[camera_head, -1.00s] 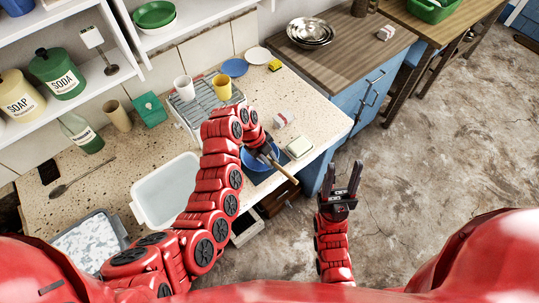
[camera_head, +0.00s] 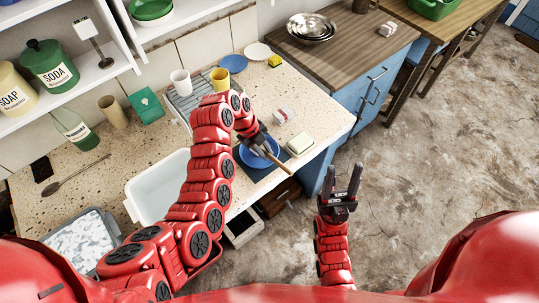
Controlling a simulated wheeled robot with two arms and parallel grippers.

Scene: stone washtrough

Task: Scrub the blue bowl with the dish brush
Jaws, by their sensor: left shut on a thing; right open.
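The blue bowl (camera_head: 258,160) sits on a dark mat (camera_head: 281,156) near the counter's front edge. My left gripper (camera_head: 262,141) is shut on the dish brush (camera_head: 279,162), over the bowl. The brush's wooden handle slants down to the right past the bowl's rim. The brush head is hidden by the gripper, so I cannot tell whether it touches the bowl. My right gripper (camera_head: 341,184) is open and empty, apart from the counter, over the floor.
A cream block on a dish (camera_head: 300,144) and a small white-and-red box (camera_head: 281,116) stand right of the bowl. A white basin (camera_head: 150,190) lies left of my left arm. A rack with cups (camera_head: 181,82) stands behind. Floor at right is clear.

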